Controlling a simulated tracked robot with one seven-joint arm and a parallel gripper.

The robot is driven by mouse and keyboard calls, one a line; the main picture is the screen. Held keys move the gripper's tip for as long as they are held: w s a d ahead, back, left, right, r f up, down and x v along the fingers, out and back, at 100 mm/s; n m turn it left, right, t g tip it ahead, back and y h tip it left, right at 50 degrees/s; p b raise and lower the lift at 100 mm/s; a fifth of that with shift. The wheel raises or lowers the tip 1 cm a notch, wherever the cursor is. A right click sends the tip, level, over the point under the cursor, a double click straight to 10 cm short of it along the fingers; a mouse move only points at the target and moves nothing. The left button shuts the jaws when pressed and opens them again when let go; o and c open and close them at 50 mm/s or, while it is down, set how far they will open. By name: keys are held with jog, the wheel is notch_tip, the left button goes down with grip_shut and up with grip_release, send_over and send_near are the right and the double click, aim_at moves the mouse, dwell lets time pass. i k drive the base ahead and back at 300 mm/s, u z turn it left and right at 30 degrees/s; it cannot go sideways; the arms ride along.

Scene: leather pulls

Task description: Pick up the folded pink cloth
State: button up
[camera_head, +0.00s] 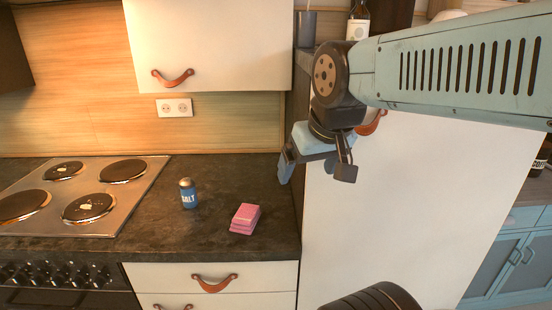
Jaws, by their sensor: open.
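The folded pink cloth (245,218) lies on the dark countertop (225,179), near its front right part. It is a small stacked block with its layers showing at the front. My gripper (315,177) is open and empty. In the picture it hangs above and to the right of the cloth, in front of the tall white panel, and is apart from the cloth. Its fingers point downward. Nothing hides the cloth.
A blue salt shaker (188,194) stands left of the cloth. A stove top (85,197) with several burners is further left. A tall white cabinet (390,215) borders the counter on the right. An upper cabinet (210,45) hangs above. The counter around the cloth is clear.

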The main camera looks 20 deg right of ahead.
aim_at(246, 218)
jog(key=u, duration=1.1)
jog(key=k, duration=1.3)
jog(key=z, duration=0.55)
jog(key=i, duration=1)
jog(key=u, duration=0.05)
